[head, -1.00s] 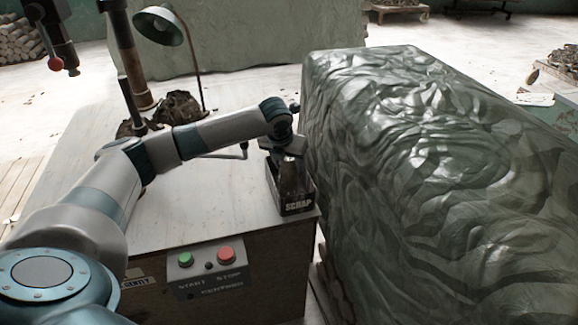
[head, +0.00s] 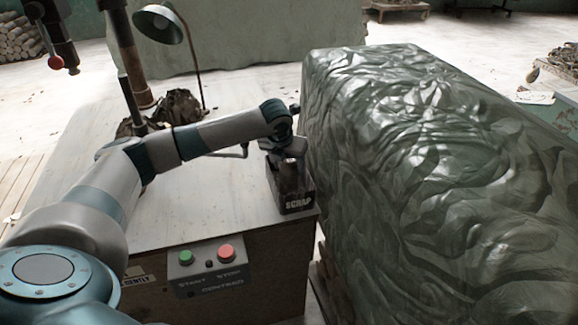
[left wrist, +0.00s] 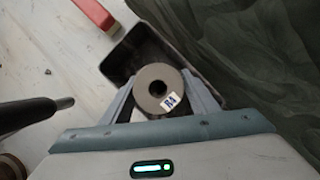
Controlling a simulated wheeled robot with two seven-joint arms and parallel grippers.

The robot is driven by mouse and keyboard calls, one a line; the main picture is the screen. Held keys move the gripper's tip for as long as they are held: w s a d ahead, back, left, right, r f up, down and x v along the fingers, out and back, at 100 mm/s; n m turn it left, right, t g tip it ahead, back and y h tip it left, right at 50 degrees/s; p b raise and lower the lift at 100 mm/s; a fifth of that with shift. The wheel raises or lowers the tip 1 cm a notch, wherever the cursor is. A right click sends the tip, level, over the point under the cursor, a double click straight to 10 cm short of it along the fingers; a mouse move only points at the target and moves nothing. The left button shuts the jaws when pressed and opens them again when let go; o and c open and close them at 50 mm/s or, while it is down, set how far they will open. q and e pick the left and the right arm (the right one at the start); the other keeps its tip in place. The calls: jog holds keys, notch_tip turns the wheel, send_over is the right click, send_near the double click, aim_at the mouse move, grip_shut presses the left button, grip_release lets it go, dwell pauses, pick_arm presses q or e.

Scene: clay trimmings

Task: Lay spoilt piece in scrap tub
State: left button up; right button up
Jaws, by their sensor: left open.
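The dark scrap tub (head: 299,205), lettered SCRAP, stands at the right front corner of the worktable. A round grey-brown piece (head: 290,169) stands upright at the tub, its top showing above the front wall. In the left wrist view the piece (left wrist: 151,82) has a centre hole and an R4 label, and the tub (left wrist: 118,66) lies around and beyond it. My left gripper (left wrist: 160,84) is open, with its fingers on either side of the piece. In the head view this gripper (head: 284,148) is just above the tub. The piece's lower end is hidden. My right gripper is out of view.
A large green sheet-covered block (head: 430,150) stands close to the tub's right. A control box (head: 210,265) with green and red buttons is on the table's front. A lamp (head: 158,22) and dark lumps (head: 180,105) are at the back. The table's middle (head: 190,200) is clear.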

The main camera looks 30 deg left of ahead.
pick_arm(q)
jog(key=a+b+v, duration=0.1)
jog(key=v, duration=1)
jog(key=shift+d+r+b, duration=0.3)
jog(key=shift+d+r, duration=0.1)
jog(key=shift+d, duration=0.1)
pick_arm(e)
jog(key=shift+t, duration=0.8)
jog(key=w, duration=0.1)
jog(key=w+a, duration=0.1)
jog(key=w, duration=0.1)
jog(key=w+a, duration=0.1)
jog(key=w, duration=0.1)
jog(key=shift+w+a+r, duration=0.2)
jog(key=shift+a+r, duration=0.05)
pick_arm(q)
jog(key=shift+s, duration=0.1)
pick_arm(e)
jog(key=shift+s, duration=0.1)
